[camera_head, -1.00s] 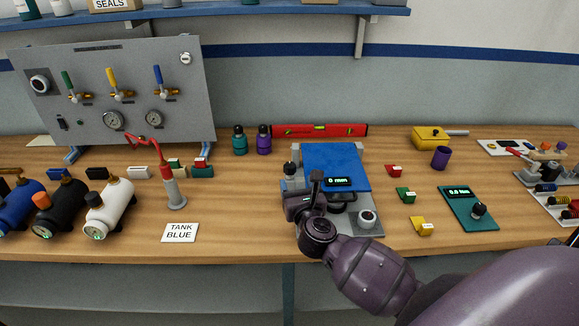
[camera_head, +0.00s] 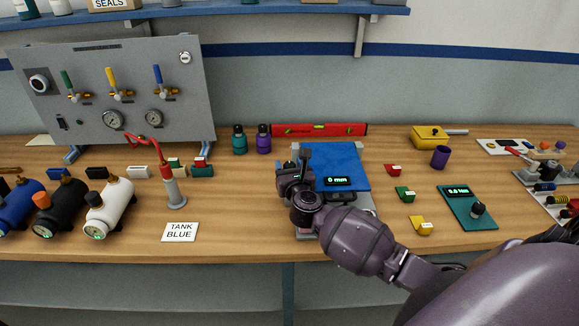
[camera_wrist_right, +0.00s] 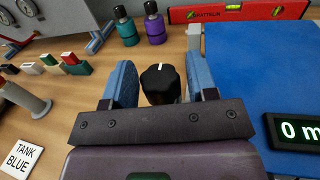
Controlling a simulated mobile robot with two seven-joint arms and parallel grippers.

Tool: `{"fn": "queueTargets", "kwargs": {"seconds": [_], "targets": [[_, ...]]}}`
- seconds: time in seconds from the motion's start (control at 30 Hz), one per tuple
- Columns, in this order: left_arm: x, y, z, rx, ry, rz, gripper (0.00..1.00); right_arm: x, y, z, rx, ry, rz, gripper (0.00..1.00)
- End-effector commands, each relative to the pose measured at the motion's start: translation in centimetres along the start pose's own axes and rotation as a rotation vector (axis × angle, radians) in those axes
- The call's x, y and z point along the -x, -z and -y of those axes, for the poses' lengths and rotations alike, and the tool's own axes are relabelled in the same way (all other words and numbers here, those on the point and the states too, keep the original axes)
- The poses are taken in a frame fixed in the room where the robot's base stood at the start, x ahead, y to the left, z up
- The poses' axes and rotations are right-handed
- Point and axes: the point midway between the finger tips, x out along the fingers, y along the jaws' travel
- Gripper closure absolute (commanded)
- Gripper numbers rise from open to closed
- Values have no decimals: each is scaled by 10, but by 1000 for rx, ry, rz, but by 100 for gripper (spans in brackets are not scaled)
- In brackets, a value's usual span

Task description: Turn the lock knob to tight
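The lock knob (camera_wrist_right: 159,82) is black with a white mark on top that points away from me in the right wrist view. It stands at the left side of the fixture with the blue plate (camera_head: 345,160) and a display (camera_head: 340,181) reading 0 mm. My right gripper (camera_wrist_right: 160,66) is open, with one blue-padded finger on each side of the knob; small gaps show, and I cannot tell any contact. In the head view my right gripper (camera_head: 294,168) covers the knob. My left gripper is out of view.
A red level (camera_head: 318,130) lies behind the fixture, with a teal bottle (camera_head: 239,141) and a purple bottle (camera_head: 264,140) to its left. Red, green and yellow blocks (camera_head: 405,194) lie to the right. A red-topped stand (camera_head: 173,188) is at the left.

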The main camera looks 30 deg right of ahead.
Motion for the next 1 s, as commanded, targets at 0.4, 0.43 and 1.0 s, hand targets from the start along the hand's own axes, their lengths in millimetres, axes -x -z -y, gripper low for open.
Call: {"fn": "queueTargets", "kwargs": {"seconds": [0.4,0.43,1.0], "targets": [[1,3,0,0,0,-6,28,0,0,0,-2,7,0,86],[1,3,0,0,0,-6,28,0,0,0,-2,10,0,86],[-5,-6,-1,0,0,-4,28,1,3,-2,-7,329,-4,86]]}}
